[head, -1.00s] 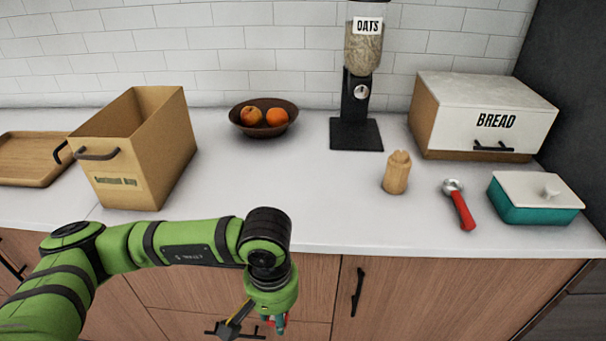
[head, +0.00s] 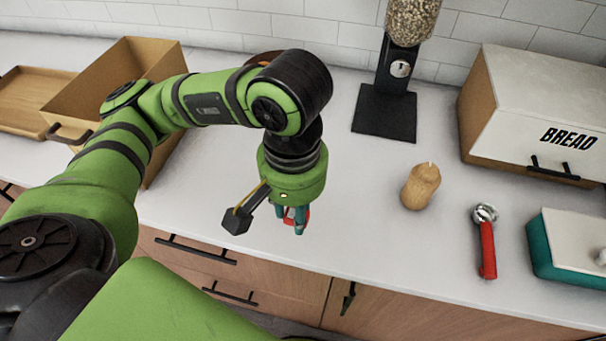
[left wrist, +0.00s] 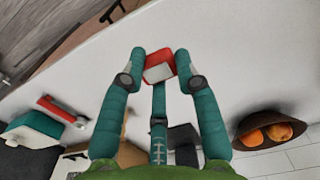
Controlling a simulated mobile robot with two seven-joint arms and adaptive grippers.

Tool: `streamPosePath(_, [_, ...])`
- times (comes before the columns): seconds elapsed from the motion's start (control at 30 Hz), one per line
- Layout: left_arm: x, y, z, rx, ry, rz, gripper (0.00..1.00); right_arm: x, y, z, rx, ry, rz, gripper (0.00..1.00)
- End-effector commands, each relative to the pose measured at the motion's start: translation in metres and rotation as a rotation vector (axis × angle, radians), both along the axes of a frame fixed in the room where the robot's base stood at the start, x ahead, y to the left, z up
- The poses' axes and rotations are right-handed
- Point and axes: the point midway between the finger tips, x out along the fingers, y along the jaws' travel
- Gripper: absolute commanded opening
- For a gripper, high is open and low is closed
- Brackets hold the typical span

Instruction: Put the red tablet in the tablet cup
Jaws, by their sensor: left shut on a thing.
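My left gripper (head: 294,228) hangs above the front part of the counter, pointing down. Its teal fingers (left wrist: 160,72) are shut on the red tablet (left wrist: 160,63), a small block with red sides and a pale face. The tablet sits between the fingertips, clear of the counter. In the head view only a red bit of it (head: 308,214) shows beside the fingers. I cannot identify a tablet cup in either view. My right gripper is not in view.
The bread box (head: 535,115) and oat dispenser (head: 385,112) are behind. A wooden box (head: 95,85) is at left. The middle counter is clear.

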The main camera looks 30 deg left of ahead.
Motion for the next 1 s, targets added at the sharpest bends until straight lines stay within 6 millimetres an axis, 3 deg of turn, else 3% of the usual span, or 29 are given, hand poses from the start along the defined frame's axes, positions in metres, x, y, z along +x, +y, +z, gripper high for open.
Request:
streamPosePath(0.03, [0.0,0.002,0.006,0.005,0.012,0.002,0.15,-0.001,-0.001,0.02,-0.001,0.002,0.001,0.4])
streamPosePath(0.07, [0.001,0.004,0.004,0.008,0.011,0.002,0.15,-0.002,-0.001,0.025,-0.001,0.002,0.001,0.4])
streamPosePath(0.1, [0.012,0.006,-0.009,0.007,0.01,0.009,0.15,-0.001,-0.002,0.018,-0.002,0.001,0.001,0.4])
streamPosePath(0.2, [0.036,0.013,-0.025,0.006,0.008,0.009,0.15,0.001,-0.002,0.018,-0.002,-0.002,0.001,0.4])
streamPosePath(0.5, [0.087,0.029,-0.055,0.007,0.003,0.004,0.15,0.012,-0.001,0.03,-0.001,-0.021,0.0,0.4])
streamPosePath(1.0, [0.093,0.031,-0.1,0.006,0.0,-0.001,0.15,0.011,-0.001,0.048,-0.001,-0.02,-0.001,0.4])
